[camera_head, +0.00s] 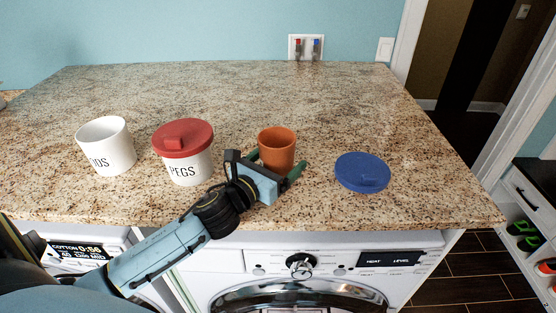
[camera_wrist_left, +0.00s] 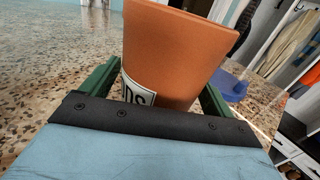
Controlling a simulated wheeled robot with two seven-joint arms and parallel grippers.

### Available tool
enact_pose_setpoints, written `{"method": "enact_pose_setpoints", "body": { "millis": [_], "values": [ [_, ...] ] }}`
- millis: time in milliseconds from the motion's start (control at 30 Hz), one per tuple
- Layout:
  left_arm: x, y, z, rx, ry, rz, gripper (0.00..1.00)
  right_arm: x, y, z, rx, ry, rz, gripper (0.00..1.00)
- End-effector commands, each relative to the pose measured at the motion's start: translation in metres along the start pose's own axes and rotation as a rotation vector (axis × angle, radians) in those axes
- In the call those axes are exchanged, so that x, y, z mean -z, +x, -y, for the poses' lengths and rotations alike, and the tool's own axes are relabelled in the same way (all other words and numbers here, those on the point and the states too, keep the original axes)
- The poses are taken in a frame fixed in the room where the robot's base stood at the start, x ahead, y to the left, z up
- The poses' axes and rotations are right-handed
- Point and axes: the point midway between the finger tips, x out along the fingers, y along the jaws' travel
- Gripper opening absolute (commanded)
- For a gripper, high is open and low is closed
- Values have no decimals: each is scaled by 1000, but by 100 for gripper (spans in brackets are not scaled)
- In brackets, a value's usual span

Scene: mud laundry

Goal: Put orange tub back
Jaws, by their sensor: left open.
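The orange tub (camera_head: 277,146) stands upright on the granite counter, without a lid. My left gripper (camera_head: 276,166) is open, with one green finger on each side of the tub's lower part. In the left wrist view the tub (camera_wrist_left: 172,55) fills the space between the fingers (camera_wrist_left: 155,85), and part of a black-and-white label shows low on it. I cannot tell whether either finger touches it. My right gripper is not in view.
To the left are a white canister (camera_head: 107,147) without a lid and a PEGS canister (camera_head: 187,165) with a red lid (camera_head: 183,138). A blue lid (camera_head: 362,172) lies to the right. The counter (camera_head: 230,90) behind is clear. A washing machine (camera_head: 330,262) stands below the front edge.

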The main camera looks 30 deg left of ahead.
Motion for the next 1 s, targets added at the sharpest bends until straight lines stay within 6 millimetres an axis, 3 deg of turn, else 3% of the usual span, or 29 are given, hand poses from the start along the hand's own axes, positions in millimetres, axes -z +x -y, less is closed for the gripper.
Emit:
{"method": "enact_pose_setpoints", "body": {
  "millis": [267, 800, 1000],
  "values": [
    [-3, -4, 0, 0, 0, -1, 88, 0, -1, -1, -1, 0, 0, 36],
    [-1, -91, 0, 0, -1, -3, 88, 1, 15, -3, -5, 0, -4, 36],
    [-2, -112, 0, 0, -1, -2, 88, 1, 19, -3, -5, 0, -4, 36]
  ]
}}
